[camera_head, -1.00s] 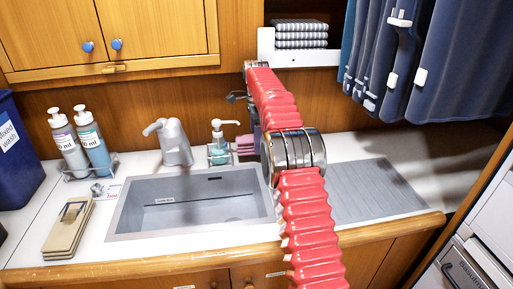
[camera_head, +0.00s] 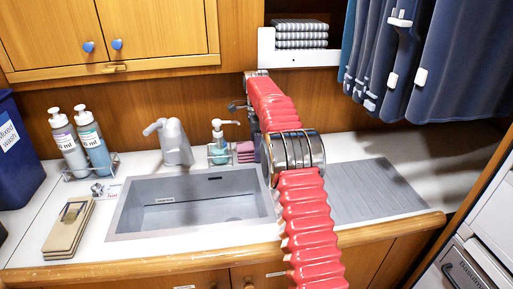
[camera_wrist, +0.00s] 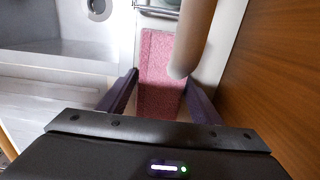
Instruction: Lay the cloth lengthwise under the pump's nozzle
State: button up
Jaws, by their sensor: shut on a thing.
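The pink cloth (camera_wrist: 160,65) lies lengthwise between my gripper's two dark fingers in the wrist view, and my gripper (camera_wrist: 160,90) is shut on it. The cloth also shows in the head view (camera_head: 246,152), beside the pump and partly hidden by my arm. The pump (camera_head: 219,140) is a pale bottle with a white head, and its nozzle points right, towards the cloth. In the wrist view the nozzle (camera_wrist: 196,35) appears as a large beige cylinder overlapping the cloth's right edge. I cannot tell whether the cloth rests on the counter.
The grey sink (camera_head: 150,215) is in front of the pump, and the wooden wall (camera_wrist: 270,90) is close on the wrist view's right. A ribbed grey drainboard (camera_head: 375,195) is clear.

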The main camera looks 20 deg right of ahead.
jog(key=o, duration=1.2)
jog(key=shift+r, duration=0.1)
notch_tip(320, 180, up, 7)
jog(key=shift+f, duration=0.2)
jog(key=shift+r, duration=0.4)
jog(key=shift+r, duration=0.1)
